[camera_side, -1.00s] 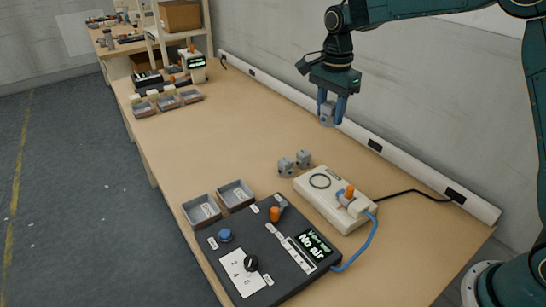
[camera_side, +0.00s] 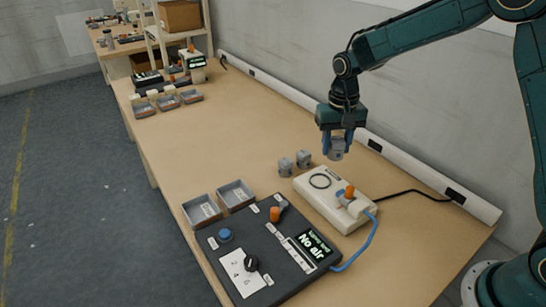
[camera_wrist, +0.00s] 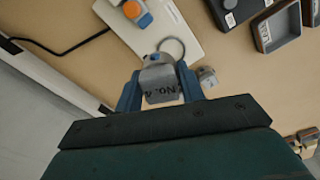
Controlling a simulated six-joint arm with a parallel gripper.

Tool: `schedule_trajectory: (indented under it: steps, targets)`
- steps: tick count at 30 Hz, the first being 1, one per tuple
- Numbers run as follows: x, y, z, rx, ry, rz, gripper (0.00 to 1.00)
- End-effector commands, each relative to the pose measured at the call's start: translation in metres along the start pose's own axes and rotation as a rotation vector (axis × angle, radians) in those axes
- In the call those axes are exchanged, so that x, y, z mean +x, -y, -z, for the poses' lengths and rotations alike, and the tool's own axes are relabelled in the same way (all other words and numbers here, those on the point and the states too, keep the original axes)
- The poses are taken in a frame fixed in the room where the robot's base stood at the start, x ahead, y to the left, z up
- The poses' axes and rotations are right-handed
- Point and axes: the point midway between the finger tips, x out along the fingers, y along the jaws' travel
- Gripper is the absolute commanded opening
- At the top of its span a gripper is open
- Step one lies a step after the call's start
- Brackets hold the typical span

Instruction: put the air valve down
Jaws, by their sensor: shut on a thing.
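My gripper (camera_side: 336,150) is shut on a grey block, which I take to be the air valve (camera_wrist: 160,84). In the wrist view the block sits between the blue fingers and bears the marking "No. 4". In the side view it hangs above the table, just behind the white board (camera_side: 324,200). That board carries a black ring (camera_side: 320,181) at one end and an orange-handled fitting (camera_side: 349,192) with a blue hose. The valve appears clear of the board and tabletop.
Two similar grey blocks (camera_side: 303,158) stand on the table behind the board's left end. A dark control panel reading "No air" (camera_side: 313,241) and two grey trays (camera_side: 236,195) are in front. A wall rail (camera_side: 300,98) runs behind.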

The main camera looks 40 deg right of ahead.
Motion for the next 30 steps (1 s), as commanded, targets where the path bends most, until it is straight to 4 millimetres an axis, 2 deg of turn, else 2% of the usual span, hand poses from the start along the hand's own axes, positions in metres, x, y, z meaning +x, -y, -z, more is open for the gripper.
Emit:
schedule_trajectory:
  steps: [9,15,23,30]
  targets:
    - [0.024,-0.008,-0.011,-0.317,0.002,-0.001,0.08]
    - [0.031,-0.010,-0.015,-0.424,0.001,0.000,0.08]
    - [0.033,-0.011,-0.015,-0.451,-0.001,0.000,0.08]
    - [0.029,-0.009,-0.013,-0.399,-0.001,0.000,0.08]
